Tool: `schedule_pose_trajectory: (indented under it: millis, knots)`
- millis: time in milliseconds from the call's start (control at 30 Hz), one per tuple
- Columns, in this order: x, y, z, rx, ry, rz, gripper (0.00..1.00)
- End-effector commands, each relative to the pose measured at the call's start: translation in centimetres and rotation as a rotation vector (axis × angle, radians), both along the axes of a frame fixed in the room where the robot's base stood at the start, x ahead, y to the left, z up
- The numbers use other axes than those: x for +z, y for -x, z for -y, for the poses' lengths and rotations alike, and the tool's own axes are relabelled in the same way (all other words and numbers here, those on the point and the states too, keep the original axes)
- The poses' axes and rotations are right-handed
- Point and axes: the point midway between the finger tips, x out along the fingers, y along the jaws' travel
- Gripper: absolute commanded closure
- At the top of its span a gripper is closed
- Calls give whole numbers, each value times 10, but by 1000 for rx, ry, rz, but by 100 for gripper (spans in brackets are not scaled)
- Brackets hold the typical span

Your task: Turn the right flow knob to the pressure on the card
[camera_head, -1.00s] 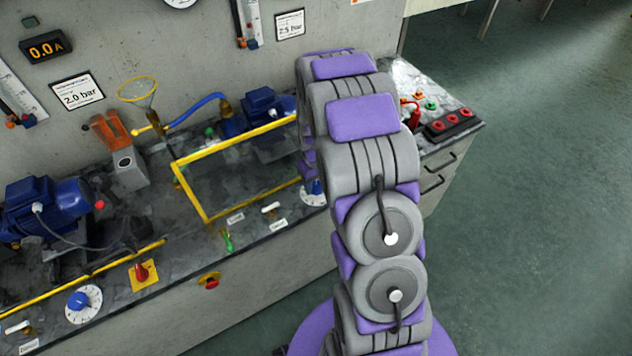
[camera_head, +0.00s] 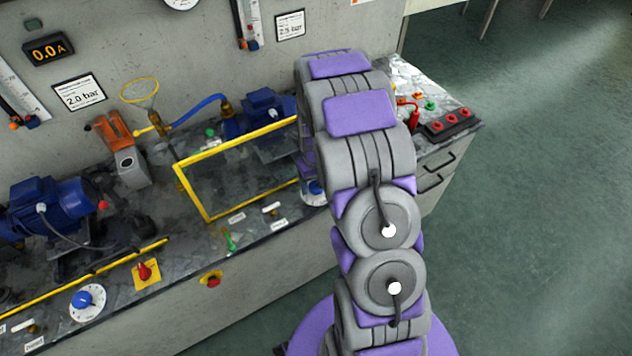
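The right flow knob (camera_head: 315,187) is a blue knob on a white dial at the front edge of the bench. My arm covers part of it. A card reading 2.5 bar (camera_head: 290,25) is on the wall above the right pump (camera_head: 262,113); another card reading 2.0 bar (camera_head: 79,92) is on the wall at the left. The left flow knob (camera_head: 84,300) is blue on a white dial at the lower left. My gripper is hidden behind my arm, so I cannot tell whether it touches the right knob.
A yellow-framed clear guard (camera_head: 238,167) stands left of my arm. A red switch on a yellow plate (camera_head: 146,273) and a red stop button (camera_head: 211,280) are along the front. A red-buttoned black box (camera_head: 448,125) sits at the bench's right end. Open floor lies to the right.

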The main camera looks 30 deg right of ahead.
Motion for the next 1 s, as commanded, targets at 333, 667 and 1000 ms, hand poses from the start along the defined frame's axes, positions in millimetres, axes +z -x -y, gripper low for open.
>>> schedule_pose_trajectory:
  millis: [333,667,1000]
  knots:
    - [6,0,0,1,0,1,26]
    - [67,-2,0,0,1,5,26]
    - [140,-2,1,0,1,4,26]
